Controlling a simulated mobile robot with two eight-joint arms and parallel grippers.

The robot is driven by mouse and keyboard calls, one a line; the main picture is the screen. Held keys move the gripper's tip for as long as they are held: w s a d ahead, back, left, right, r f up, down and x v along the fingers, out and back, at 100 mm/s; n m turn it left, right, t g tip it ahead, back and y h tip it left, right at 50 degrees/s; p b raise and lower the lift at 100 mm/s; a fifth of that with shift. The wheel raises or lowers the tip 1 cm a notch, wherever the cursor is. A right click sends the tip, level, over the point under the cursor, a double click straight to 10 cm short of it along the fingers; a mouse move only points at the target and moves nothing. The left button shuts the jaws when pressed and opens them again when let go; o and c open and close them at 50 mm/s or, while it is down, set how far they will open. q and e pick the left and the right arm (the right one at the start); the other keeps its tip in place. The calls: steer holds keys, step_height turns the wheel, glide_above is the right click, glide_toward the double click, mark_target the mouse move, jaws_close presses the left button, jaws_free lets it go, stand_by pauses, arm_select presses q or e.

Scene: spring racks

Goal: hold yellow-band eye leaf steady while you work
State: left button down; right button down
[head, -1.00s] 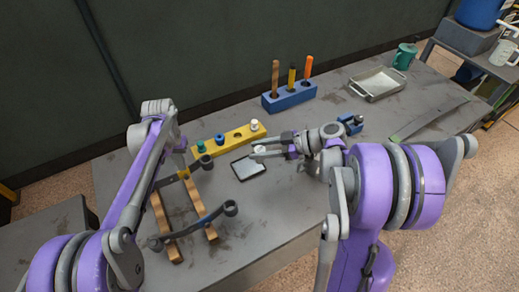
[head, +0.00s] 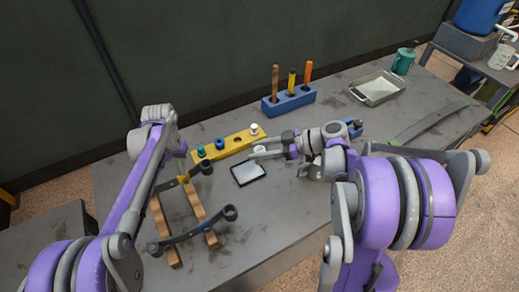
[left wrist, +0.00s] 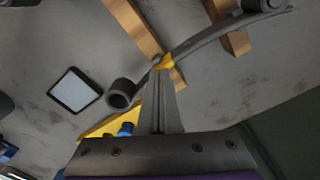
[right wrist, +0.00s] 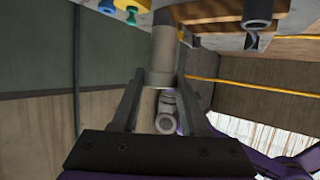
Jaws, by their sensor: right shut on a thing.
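The yellow-band eye leaf (left wrist: 207,42) is a dark curved strip with a rolled eye at each end. It lies across two wooden rails; its yellow band also shows in the head view (head: 183,179). My left gripper (left wrist: 161,72) has its fingers close together at the yellow band, with the leaf between the tips. My right gripper (head: 268,152) is shut on a grey cylinder (right wrist: 164,50), held above the table near the yellow block. A second dark eye leaf (head: 190,235) lies across the rails nearer the front.
The yellow block (head: 230,145) holds green, blue and white-topped plugs. A dark-framed pale pad (head: 248,173) lies in front. A blue block (head: 289,103) with upright handles, a metal tray (head: 377,90) and a green mug (head: 403,62) stand further back. The table's front right is clear.

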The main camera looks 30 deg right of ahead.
arm_select(q)
steer(key=shift+f, duration=0.15)
